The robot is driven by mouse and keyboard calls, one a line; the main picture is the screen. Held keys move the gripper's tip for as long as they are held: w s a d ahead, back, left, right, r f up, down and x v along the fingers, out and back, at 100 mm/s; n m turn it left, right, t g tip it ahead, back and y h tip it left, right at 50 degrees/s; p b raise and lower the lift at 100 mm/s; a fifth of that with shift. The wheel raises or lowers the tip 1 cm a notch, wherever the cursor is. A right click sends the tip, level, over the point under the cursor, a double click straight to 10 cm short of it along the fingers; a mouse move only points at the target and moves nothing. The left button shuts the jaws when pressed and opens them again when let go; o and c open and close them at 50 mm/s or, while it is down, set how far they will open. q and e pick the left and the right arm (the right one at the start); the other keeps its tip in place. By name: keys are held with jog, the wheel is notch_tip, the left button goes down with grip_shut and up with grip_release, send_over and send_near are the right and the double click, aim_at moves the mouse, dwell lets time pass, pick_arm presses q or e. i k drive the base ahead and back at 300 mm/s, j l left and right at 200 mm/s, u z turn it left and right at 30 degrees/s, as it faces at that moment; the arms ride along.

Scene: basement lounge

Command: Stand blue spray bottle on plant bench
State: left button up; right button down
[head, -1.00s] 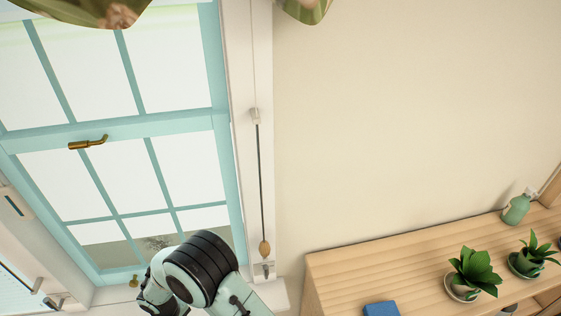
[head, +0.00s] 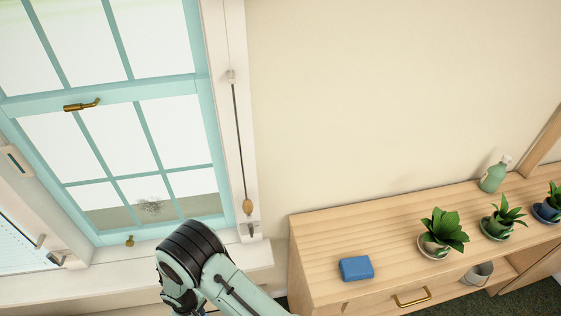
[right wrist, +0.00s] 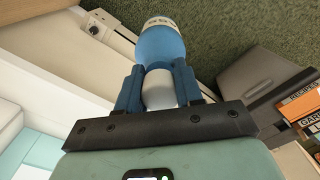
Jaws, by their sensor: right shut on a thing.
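The blue spray bottle (right wrist: 162,48) is in the right wrist view, between the fingers of my right gripper (right wrist: 158,80), which is shut on it. The plant bench (head: 335,237), light wood with several potted plants, stands against the wall at the right in the head view. The bottle and both grippers are outside the head view; one arm of mine shows there at the bottom.
On the bench are a blue block (head: 356,268), a potted plant (head: 443,228) and a green bottle (head: 494,174) at the back. The bench top left of the plants is mostly bare. A window (head: 130,130) is at the left. Books (right wrist: 302,105) show in the right wrist view.

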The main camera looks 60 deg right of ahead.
aim_at(379, 227)
jog(key=k+z, duration=0.15)
jog(key=k, duration=0.55)
jog(key=k+l+z, duration=0.15)
jog(key=k+l, duration=0.3)
jog(key=k+l+z, duration=0.1)
jog(key=k+l, duration=0.35)
jog(key=l, duration=0.15)
jog(key=k+l+z, duration=0.15)
jog(key=k+l, duration=0.25)
jog(key=l, duration=0.2)
